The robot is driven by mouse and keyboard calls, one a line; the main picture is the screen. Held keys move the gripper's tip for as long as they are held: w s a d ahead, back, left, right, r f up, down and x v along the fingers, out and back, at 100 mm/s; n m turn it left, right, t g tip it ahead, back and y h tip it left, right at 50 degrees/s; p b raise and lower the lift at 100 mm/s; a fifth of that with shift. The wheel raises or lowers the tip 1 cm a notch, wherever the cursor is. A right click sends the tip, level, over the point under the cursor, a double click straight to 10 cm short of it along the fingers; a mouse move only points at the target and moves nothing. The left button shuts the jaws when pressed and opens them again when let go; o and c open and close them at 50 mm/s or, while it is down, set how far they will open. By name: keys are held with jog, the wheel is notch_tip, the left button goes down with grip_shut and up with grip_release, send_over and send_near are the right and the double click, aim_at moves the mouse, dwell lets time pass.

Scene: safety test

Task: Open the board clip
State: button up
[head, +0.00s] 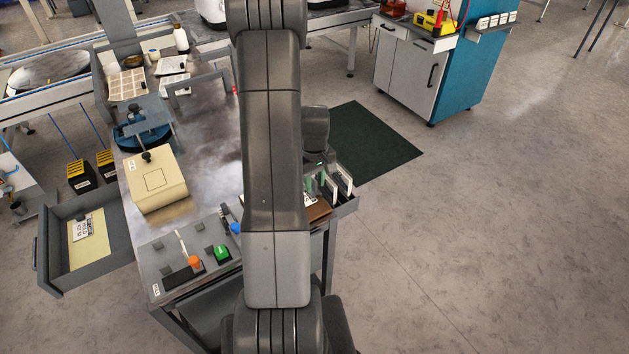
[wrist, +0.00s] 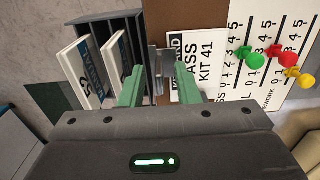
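In the wrist view, a grey metal board clip (wrist: 158,72) sits at the edge of a brown board (wrist: 185,22), beside a white card (wrist: 205,72) that reads "KIT 41". My gripper (wrist: 160,75) has its two green fingers apart, one on each side of the clip. Whether either finger touches the clip is unclear. In the head view, the brown board (head: 320,212) shows only partly at the worktable's right edge; my arm hides the clip and most of the gripper there.
A rack holds upright white cards (wrist: 80,70) close to the left finger. Green, red and yellow pins (wrist: 273,52) stand on a numbered card at the right. The worktable (head: 200,120) also carries a beige box (head: 155,182). An open drawer (head: 90,240) juts out at left.

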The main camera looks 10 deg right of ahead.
grip_shut()
jog(key=shift+d, duration=0.1)
jog(key=shift+w+d+g+y+p, duration=0.15)
jog(key=shift+d+g+y+p, duration=0.25)
jog(key=shift+y, duration=0.4)
jog(key=shift+w+d+f+g+y+b, duration=0.15)
jog(key=shift+d+g+y, duration=0.15)
jog(key=shift+y, duration=0.65)
jog(key=shift+w+d+g+y+b, duration=0.15)
jog(key=shift+g+y, duration=0.15)
jog(key=shift+y, duration=0.65)
jog(key=shift+s, duration=0.1)
grip_release()
